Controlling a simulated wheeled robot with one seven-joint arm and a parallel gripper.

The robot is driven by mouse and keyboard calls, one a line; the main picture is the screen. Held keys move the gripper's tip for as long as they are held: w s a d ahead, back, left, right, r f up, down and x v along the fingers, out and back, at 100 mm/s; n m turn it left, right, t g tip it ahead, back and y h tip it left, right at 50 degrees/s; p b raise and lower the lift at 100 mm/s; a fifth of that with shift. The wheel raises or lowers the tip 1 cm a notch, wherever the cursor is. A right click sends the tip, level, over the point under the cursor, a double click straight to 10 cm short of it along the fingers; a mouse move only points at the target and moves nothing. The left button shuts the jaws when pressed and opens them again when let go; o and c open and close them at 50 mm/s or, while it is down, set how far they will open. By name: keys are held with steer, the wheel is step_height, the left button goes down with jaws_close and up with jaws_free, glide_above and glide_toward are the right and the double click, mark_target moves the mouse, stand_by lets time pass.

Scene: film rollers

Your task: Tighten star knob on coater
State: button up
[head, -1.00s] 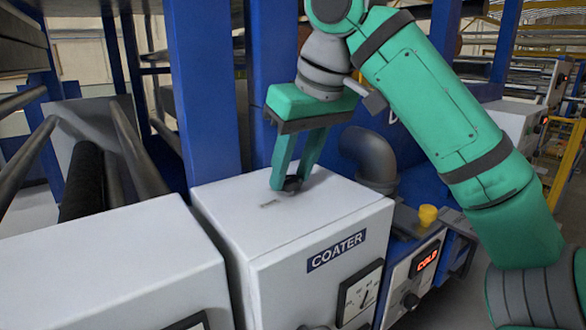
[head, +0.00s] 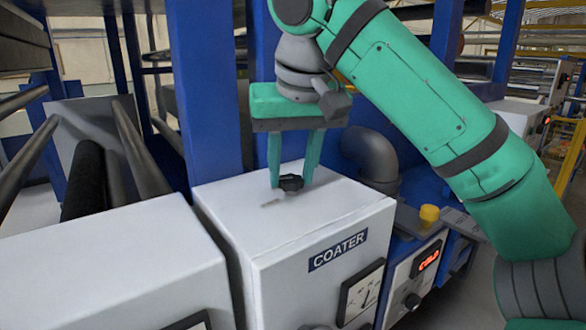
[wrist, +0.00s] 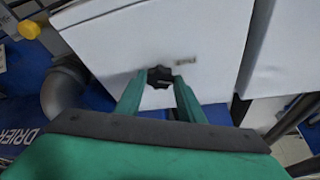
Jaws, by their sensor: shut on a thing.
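The coater is a white box (head: 225,190) with a dark blue COATER label on its front. A black star knob (head: 290,183) sits on its top face. It also shows in the wrist view (wrist: 160,76). My gripper (head: 292,182) points down from above, with its two green fingers on either side of the knob. In the wrist view my gripper (wrist: 160,82) has its fingertips against the knob's sides, shut on it. The knob's shaft is hidden.
A grey pipe elbow (head: 370,158) stands behind the box, to the right. A yellow button (head: 429,214) and a panel with a red COLD display (head: 429,258) are at the right. Another white box (head: 120,262) stands at the left. Blue posts rise behind.

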steer(key=shift+m, duration=0.5)
steer(key=o, duration=1)
steer(key=shift+o, duration=0.2)
steer(key=v, duration=0.7)
steer(key=shift+s+r, duration=0.2)
steer(key=shift+a, duration=0.1)
